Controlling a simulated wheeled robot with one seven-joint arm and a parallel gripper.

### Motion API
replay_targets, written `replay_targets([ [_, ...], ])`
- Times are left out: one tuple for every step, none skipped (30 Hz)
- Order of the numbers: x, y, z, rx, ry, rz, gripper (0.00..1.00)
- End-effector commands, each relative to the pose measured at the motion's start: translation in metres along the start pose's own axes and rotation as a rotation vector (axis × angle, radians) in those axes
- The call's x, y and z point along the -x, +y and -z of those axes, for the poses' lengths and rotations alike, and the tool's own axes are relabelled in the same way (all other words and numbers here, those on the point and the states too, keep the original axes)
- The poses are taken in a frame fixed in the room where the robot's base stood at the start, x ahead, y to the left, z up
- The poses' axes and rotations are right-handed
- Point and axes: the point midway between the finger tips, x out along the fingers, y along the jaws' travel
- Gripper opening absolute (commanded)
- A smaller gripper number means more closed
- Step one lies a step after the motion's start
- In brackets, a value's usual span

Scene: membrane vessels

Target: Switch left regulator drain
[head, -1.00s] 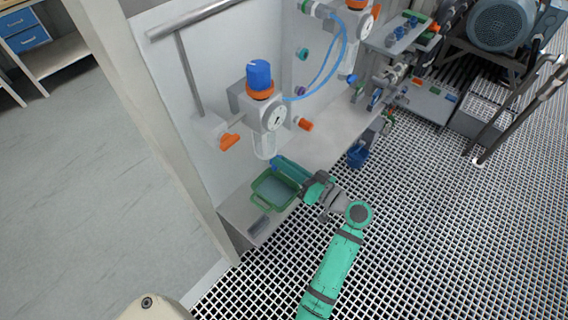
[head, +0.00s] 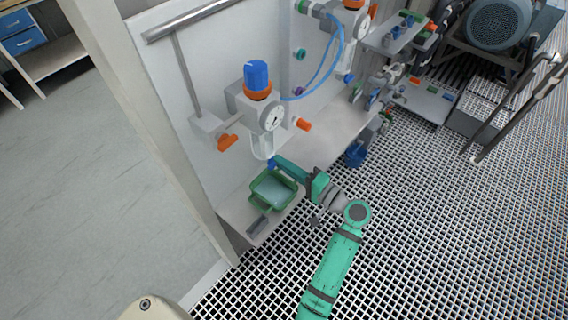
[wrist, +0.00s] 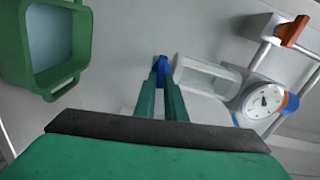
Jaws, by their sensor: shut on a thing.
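The left regulator (head: 246,107) hangs on the pale panel, with a blue top knob (head: 256,74), a round gauge (head: 273,118) and a clear bowl (head: 262,146) below. Its small blue drain (head: 271,163) is at the bottom of the bowl. In the wrist view the blue drain (wrist: 160,66) sits between the tips of my gripper (wrist: 160,82), beside the end of the bowl (wrist: 207,74). My gripper reaches it from the lower right in the head view, shut on the drain. The fingers partly hide the drain.
A green tray (head: 254,197) with pale contents stands on the ledge below the regulator, close to my gripper. Orange handles (head: 227,142) stick out beside the regulator. A second regulator (head: 350,24) with blue hoses is farther back. Grating floor lies to the right.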

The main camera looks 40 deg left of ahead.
Motion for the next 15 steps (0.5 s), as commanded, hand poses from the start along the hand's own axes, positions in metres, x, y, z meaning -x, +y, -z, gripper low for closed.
replay_targets([
  [0.0013,0.0011,0.0011,-0.028,0.003,-0.001,0.0],
  [0.0013,0.0013,0.0011,-0.042,0.003,-0.001,0.0],
  [0.0014,0.0016,0.0011,-0.062,0.004,-0.001,0.0],
  [0.0014,0.0017,0.0011,-0.075,0.004,-0.001,0.0],
  [0.0015,0.0019,0.0011,-0.087,0.004,-0.001,0.0],
  [0.0015,0.0021,0.0011,-0.101,0.004,-0.001,0.0],
  [0.0015,0.0022,0.0011,-0.111,0.004,-0.001,0.0],
  [0.0016,0.0023,0.0011,-0.12,0.004,-0.001,0.0],
  [0.0016,0.0024,0.0011,-0.128,0.004,-0.001,0.0],
  [0.0016,0.0025,0.0011,-0.134,0.004,-0.001,0.0],
  [0.0016,0.0026,0.0011,-0.14,0.004,-0.001,0.0],
  [0.0017,0.0026,0.0011,-0.146,0.004,-0.001,0.0],
  [0.0017,0.0027,0.0011,-0.15,0.004,-0.001,0.0],
  [0.0017,0.0027,0.0011,-0.152,0.004,-0.001,0.0],
  [0.0017,0.0028,0.0011,-0.155,0.004,-0.001,0.0],
])
